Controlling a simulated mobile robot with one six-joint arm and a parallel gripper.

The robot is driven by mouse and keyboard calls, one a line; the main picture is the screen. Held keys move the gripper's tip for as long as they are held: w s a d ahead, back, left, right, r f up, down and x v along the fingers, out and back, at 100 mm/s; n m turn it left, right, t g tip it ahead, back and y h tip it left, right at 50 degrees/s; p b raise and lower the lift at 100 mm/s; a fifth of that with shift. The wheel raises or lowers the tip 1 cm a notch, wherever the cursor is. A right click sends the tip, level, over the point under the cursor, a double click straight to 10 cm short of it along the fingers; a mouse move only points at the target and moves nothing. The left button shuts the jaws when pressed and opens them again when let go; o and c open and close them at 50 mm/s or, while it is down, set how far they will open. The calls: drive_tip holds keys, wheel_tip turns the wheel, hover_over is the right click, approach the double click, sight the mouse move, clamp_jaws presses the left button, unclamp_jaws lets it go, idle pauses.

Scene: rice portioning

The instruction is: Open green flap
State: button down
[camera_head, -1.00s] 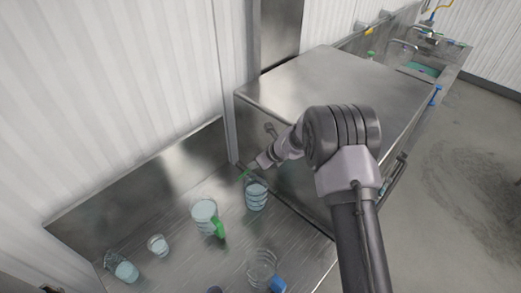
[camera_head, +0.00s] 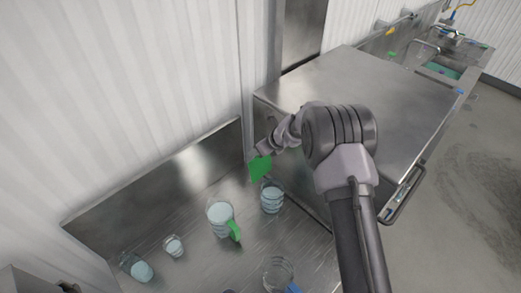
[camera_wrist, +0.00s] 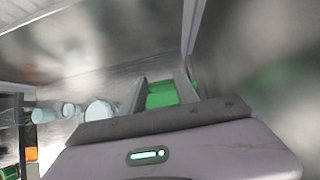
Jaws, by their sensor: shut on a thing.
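The green flap (camera_head: 261,167) stands raised above the rear right clear container (camera_head: 271,198) in the head view, with its flat face showing. My gripper (camera_head: 264,152) is at the flap's upper edge. In the wrist view the green flap (camera_wrist: 162,94) lies between the two fingers of my gripper (camera_wrist: 165,84), which is shut on it. The join between flap and container is not clear. The container stands upright on the steel counter and holds something pale blue.
A clear jug with a green handle (camera_head: 220,216) stands in front of the container, left of it. Smaller cups (camera_head: 173,246) and a tilted beaker (camera_head: 137,268) are farther left. A clear vessel (camera_head: 279,272) is near the front. A steel cabinet (camera_head: 345,95) rises on the right.

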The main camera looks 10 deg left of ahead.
drive_tip(key=shift+w+a+r, duration=0.15)
drive_tip(key=shift+w, duration=0.05)
drive_tip(key=c, duration=0.9)
unclamp_jaws()
drive_tip(key=shift+s, duration=0.1)
drive_tip(key=b+v, duration=0.1)
drive_tip(key=v, duration=1.6)
